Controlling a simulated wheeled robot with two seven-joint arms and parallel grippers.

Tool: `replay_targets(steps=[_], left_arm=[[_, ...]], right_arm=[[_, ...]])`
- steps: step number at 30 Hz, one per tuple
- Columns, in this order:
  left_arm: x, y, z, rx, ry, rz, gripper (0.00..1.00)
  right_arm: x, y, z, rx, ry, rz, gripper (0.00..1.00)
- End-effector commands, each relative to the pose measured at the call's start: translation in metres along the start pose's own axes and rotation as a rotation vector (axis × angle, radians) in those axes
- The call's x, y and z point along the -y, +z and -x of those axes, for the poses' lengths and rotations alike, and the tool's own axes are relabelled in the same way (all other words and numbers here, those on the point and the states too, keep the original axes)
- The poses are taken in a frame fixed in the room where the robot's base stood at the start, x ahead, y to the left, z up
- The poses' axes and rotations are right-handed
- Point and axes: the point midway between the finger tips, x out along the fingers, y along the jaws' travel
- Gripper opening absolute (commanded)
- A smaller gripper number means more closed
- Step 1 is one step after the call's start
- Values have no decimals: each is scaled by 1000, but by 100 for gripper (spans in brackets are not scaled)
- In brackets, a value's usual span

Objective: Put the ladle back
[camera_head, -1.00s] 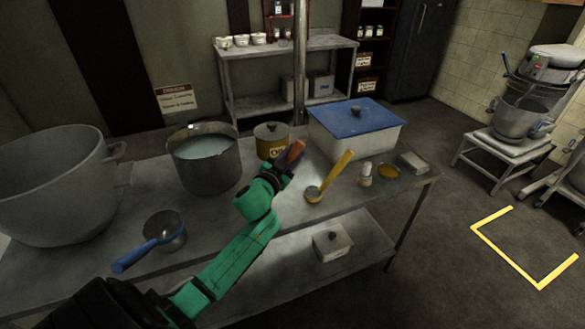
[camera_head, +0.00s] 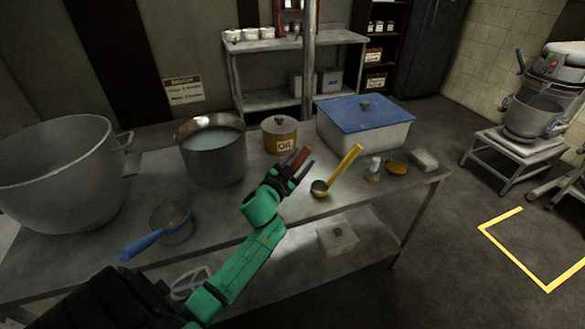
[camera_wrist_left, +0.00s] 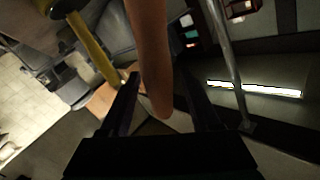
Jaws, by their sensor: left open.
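The ladle (camera_head: 345,168) has a yellow handle and a small dark bowl. Its bowl is on the metal table and its handle slants up to the right. It also shows at the upper left of the left wrist view (camera_wrist_left: 92,48). My left gripper (camera_head: 302,165) is just left of the ladle's handle, with its fingers apart. A brown, wood-coloured handle (camera_wrist_left: 150,60) lies between or just beyond the fingers in the left wrist view; its other end is out of view. I cannot tell whether the fingers touch it. My right gripper is not in view.
A pot of pale liquid (camera_head: 213,150), an oil pot (camera_head: 280,134) and a blue-lidded box (camera_head: 366,130) stand behind. A large pot (camera_head: 60,175) and a blue-handled saucepan (camera_head: 170,222) are left.

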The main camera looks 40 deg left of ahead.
Motion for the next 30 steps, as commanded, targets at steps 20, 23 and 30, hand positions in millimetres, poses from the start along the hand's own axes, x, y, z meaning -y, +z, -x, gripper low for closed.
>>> replay_targets(steps=[20,23,30], left_arm=[[0,0,112,0,0,0,63],[0,-1,112,0,0,0,63],[0,0,112,0,0,0,63]], right_arm=[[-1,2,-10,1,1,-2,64],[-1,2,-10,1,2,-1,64],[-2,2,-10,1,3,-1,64]])
